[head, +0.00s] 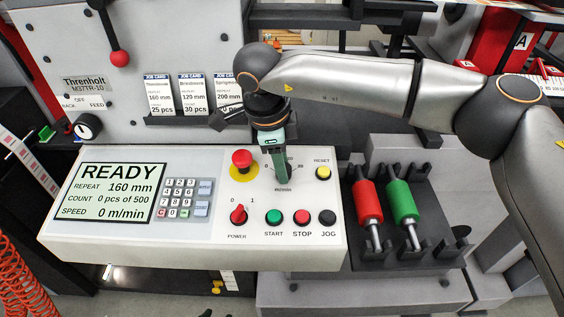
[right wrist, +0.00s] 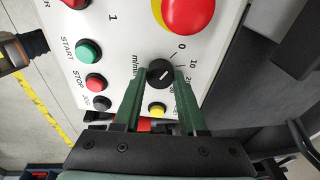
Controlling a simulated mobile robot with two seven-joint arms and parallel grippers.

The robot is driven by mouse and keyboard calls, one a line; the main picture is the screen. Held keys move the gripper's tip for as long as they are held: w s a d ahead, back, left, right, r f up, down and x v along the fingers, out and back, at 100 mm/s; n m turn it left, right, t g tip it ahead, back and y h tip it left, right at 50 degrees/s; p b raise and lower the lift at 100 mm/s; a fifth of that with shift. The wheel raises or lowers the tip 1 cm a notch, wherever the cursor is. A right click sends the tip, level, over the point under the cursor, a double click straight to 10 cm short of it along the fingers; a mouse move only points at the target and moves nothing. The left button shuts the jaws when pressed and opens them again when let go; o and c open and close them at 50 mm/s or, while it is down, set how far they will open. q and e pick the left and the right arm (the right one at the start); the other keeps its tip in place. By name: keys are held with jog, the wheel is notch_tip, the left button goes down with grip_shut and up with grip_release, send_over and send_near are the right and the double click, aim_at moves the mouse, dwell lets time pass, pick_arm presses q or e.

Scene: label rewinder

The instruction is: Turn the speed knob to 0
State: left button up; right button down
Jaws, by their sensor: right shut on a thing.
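The speed knob (right wrist: 160,73) is a small black dial with a white pointer line, on the light control panel (head: 100,235). My right gripper (right wrist: 160,85) has its two green fingers on either side of the knob and is shut on it. In the right wrist view the pointer slants up and right, toward the low end of the scale near 0; its exact reading is hard to tell. In the head view the right gripper (head: 282,178) hides the knob and part of its scale. The display (head: 122,191) shows READY and speed 0 m/min. My left gripper is not clearly seen.
A red emergency stop (head: 241,159) on a yellow base sits just left of the gripper. The yellow reset button (head: 323,172) is to its right. The power switch (head: 238,214) and start (head: 273,216), stop and jog buttons lie below. Red and green rollers (head: 368,203) stand right of the panel.

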aim_at(272, 184)
jog(key=shift+a+r, duration=0.1)
jog(key=shift+c, duration=2.3)
grip_release()
notch_tip(272, 184, up, 12)
jog(key=s+a, duration=0.1)
jog(key=shift+s+a, duration=0.3)
jog(key=shift+a, duration=0.1)
